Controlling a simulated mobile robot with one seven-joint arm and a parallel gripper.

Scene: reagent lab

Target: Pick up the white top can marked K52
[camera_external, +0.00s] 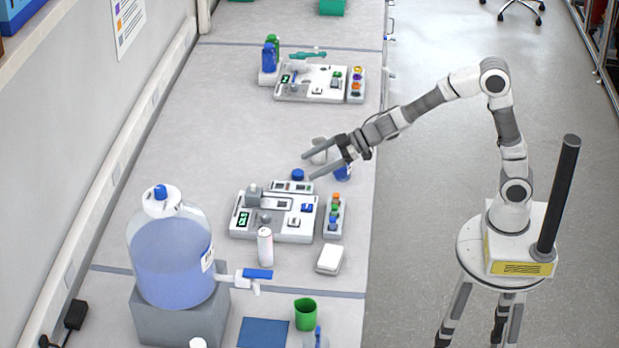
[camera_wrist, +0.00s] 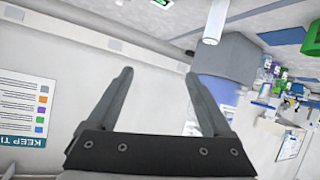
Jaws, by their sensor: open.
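A slim white can (camera_external: 265,246) stands upright on the bench in front of the white instrument station. Its lettering is too small to read, so I cannot confirm K52. A white cylinder (camera_wrist: 215,22) at the top of the wrist view may be the same can. Another white top (camera_external: 198,343) shows at the bottom edge of the external view, its body cut off. My gripper (camera_external: 307,167) is open above the bench, behind and right of the slim can and apart from it. In the wrist view my gripper (camera_wrist: 159,73) has empty space between its fingers.
The instrument station (camera_external: 273,217) has a vial rack (camera_external: 333,217) at its right. A large blue-liquid carboy (camera_external: 170,255) with a tap stands at left front. A white box (camera_external: 330,259) and green cup (camera_external: 305,314) are nearby. A blue-capped item (camera_external: 298,175) is close to my fingers.

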